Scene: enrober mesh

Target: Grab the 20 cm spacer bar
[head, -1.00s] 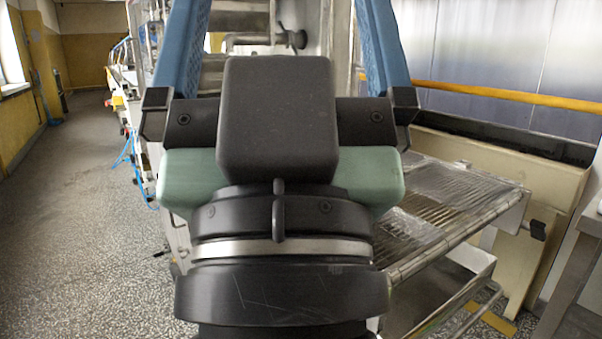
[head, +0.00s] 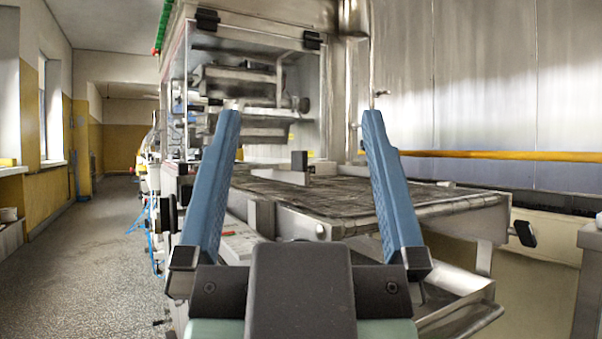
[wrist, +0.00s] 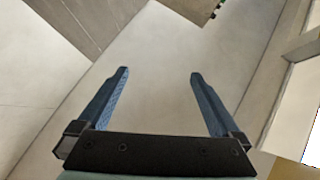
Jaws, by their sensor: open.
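My gripper (head: 300,115) is open, its two blue fingers pointing up and spread wide in the head view. It also shows open in the wrist view (wrist: 159,73), with nothing between the fingers. Beyond it in the head view lies the enrober's wire mesh belt (head: 330,195), partly hidden by the right finger. A small black block (head: 299,160) stands on a grey metal piece at the mesh's far left, seen between the fingers. I cannot make out a 20 cm spacer bar with certainty in either view.
The enrober's clear-sided housing (head: 255,85) stands behind the mesh. A metal tray (head: 455,300) sits below the mesh at right. A yellow rail (head: 480,155) runs along the right wall. Open floor (head: 90,260) lies at left.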

